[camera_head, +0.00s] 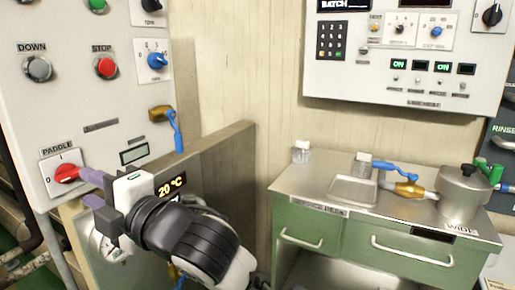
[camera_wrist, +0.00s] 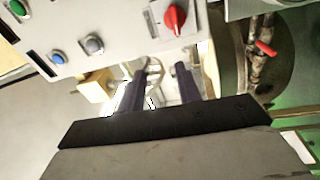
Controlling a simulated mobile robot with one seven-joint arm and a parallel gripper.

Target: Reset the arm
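My gripper (camera_head: 86,187) is at the left in the head view, in front of the lower part of the white control panel (camera_head: 75,120). Its two purple fingers overlap the right side of the red PADDLE knob (camera_head: 65,173) in the picture; I cannot tell if they touch it. In the wrist view the dark fingers of my gripper (camera_wrist: 161,78) stand apart with nothing held between them. The red knob (camera_wrist: 175,17) lies beyond the fingertips, outside the gap. My arm reaches in from the bottom of the head view.
At right is a green cabinet (camera_head: 330,232) with a metal pot (camera_head: 463,195) and a tray (camera_head: 352,191) on top.

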